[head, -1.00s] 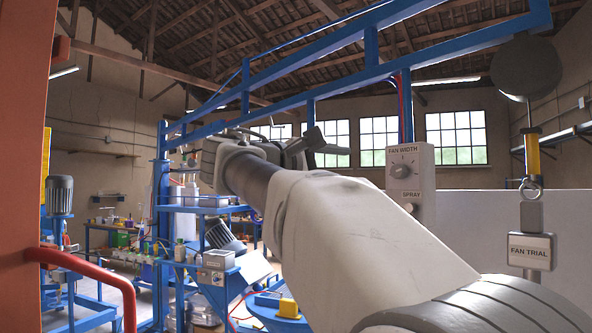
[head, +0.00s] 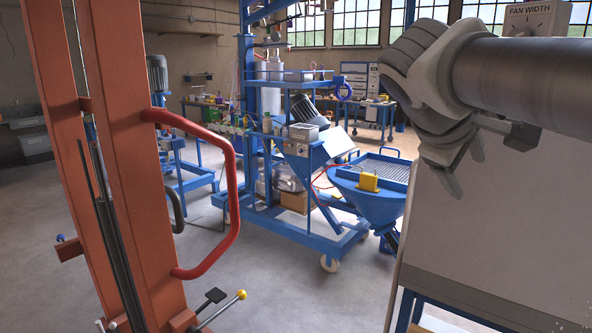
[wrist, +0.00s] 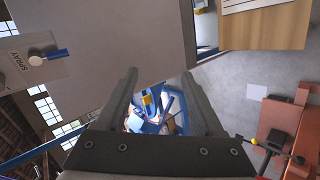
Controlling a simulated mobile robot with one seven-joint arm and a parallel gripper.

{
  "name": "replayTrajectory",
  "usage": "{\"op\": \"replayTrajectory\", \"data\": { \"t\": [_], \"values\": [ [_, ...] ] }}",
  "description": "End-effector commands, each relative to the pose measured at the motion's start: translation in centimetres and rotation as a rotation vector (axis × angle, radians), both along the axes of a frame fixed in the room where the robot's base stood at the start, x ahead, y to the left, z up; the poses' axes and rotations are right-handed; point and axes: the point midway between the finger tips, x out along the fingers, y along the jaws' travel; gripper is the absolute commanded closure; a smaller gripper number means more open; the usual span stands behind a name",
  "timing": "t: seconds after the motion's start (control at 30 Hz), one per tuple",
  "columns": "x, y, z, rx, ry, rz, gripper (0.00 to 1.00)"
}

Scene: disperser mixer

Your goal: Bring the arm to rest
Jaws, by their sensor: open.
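My gripper (wrist: 159,76) shows in the wrist view with its two dark fingers spread apart and nothing between them. Beyond the fingers, the distant blue stand shows through the gap. In the head view my arm comes in from the right edge at the upper right, and its wrist end hangs in front of the large pale panel (head: 500,235). The finger shapes there are partly hidden by the wrist, and I cannot tell whether any part touches the panel.
A control box marked FAN WIDTH (head: 538,20) sits behind my arm. An orange column (head: 125,150) with a red handle (head: 232,205) stands at left. A blue mixer stand (head: 290,222) and blue hopper (head: 368,200) stand in the middle. Grey floor is open between column and stand.

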Motion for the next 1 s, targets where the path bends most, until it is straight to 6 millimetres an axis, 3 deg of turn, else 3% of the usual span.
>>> {"op": "replayTrajectory", "data": {
  "t": [0.03,0.2,0.43,0.6,1.0],
  "values": [
    [-1.8,0.6,-2.2,0.092,-0.006,-0.011,0.31],
    [-7.1,4.1,-9.4,0.412,-0.029,-0.08,0.31],
    [-12.8,8.8,-16.6,0.769,-0.071,-0.227,0.31],
    [-14.6,10.5,-19.1,0.897,-0.092,-0.299,0.31],
    [-14.9,10.9,-19.5,0.921,-0.095,-0.314,0.31]
  ]
}}
